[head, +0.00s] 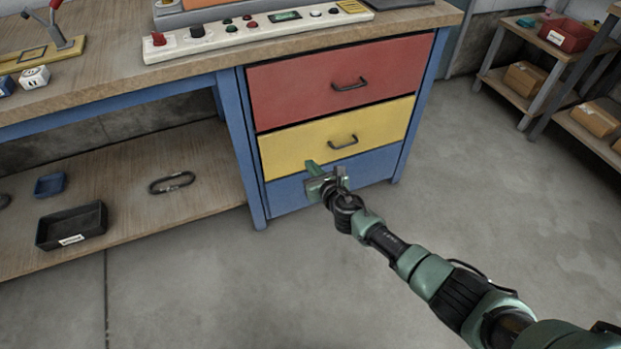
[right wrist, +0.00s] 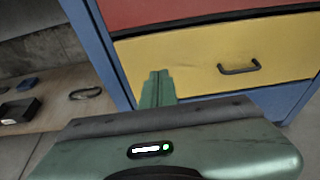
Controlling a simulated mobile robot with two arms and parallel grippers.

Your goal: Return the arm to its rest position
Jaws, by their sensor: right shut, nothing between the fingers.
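My right arm comes in from the lower right of the head view. Its right gripper (head: 312,168) is in front of the lower part of the drawer unit. The gripper is shut and empty, with its green fingers together, and they also show in the right wrist view (right wrist: 157,88). In the head view the fingers overlap the lower edge of the yellow drawer (head: 290,152), left of its black handle (head: 343,142). I cannot tell whether they touch the front. My left gripper is not in view.
The red drawer (head: 310,80), yellow drawer and blue drawer (head: 375,172) all look closed. The workbench top (head: 110,45) is above left. A lower shelf (head: 130,205) holds a black tray (head: 72,226) and a carabiner (head: 172,183). Open floor (head: 480,200) lies right, before a rack with boxes (head: 525,78).

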